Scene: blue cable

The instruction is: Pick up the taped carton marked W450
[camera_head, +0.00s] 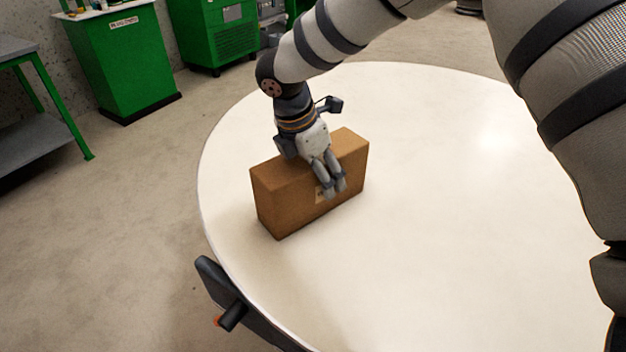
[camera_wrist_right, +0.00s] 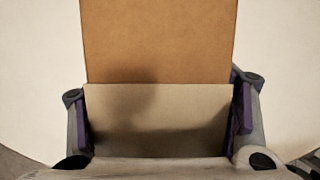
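The brown carton (camera_head: 280,205) stands upright on the round pale table, toward its left side. A pale label on its front face is partly covered by my fingers, and I cannot read its marking. My right gripper (camera_head: 333,192) reaches down over the carton's top, with fingers against the front face. In the right wrist view the carton (camera_wrist_right: 158,45) fills the space between the fingers, and a paler band crosses it. Both finger pads lie against its sides, so the gripper looks shut on it. My left gripper is not in view.
The round table (camera_head: 450,220) is bare to the right of the carton. A dark part (camera_head: 222,285) shows at the table's lower left edge. Beyond are a green cabinet (camera_head: 125,65), another green unit (camera_head: 215,40) and a green-legged bench (camera_head: 40,125).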

